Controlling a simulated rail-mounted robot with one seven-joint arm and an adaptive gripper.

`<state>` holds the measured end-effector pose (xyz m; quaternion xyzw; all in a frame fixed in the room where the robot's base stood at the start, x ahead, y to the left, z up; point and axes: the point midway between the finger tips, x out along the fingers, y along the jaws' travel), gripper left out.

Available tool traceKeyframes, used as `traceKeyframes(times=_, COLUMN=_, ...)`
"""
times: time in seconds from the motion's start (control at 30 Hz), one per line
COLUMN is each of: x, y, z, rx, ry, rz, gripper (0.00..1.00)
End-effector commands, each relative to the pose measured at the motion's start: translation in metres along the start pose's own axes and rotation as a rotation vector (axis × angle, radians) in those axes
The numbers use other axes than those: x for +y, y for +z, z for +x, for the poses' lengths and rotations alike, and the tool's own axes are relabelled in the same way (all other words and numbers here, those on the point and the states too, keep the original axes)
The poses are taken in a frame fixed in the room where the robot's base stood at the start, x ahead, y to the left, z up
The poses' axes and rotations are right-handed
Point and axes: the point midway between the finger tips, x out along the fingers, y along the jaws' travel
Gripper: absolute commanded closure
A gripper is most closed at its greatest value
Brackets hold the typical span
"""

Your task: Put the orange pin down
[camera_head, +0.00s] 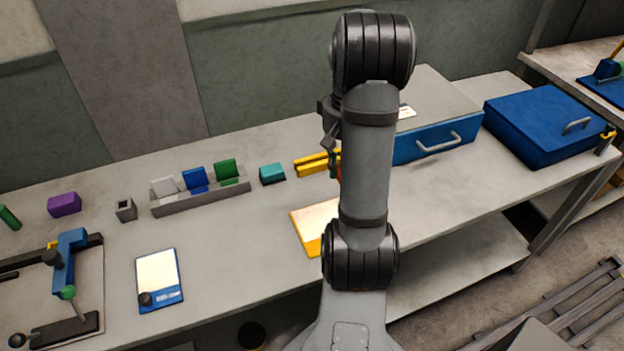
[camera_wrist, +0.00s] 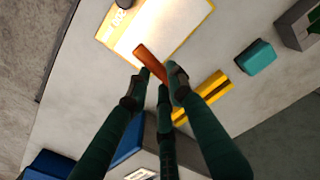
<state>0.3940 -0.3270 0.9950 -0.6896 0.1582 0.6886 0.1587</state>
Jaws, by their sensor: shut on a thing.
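The orange pin (camera_wrist: 151,59) is held between my gripper's (camera_wrist: 160,78) dark green fingers in the wrist view. It sticks out past the fingertips, and its free end overlaps the edge of the yellow-edged pale plate (camera_wrist: 120,43) in that picture. I cannot tell whether the pin touches anything. In the head view only a sliver of orange shows beside my arm, which hides most of the gripper. The plate (camera_head: 313,246) lies on the bench there, partly behind my arm.
A yellow slotted block (camera_head: 312,163) and a teal block (camera_head: 272,174) stand behind the plate. A grey rack (camera_head: 205,198) with coloured pieces is further left. A blue-fronted box (camera_head: 436,145) with a handle is at right. Bare bench (camera_head: 240,235) lies left of the plate.

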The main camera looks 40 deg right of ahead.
Motion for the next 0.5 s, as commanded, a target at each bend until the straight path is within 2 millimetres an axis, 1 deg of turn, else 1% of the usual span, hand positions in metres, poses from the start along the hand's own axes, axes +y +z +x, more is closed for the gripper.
traceKeyframes(times=0.13, x=-0.001, y=-0.004, z=0.002, rx=-0.001, ry=-0.001, rz=-0.092, gripper=1.00)
traceKeyframes(times=0.23, x=-0.011, y=-0.012, z=0.009, rx=-0.004, ry=-0.002, rz=-0.116, gripper=1.00)
traceKeyframes(times=0.5, x=-0.059, y=-0.054, z=0.046, rx=-0.005, ry=-0.002, rz=-0.117, gripper=1.00)
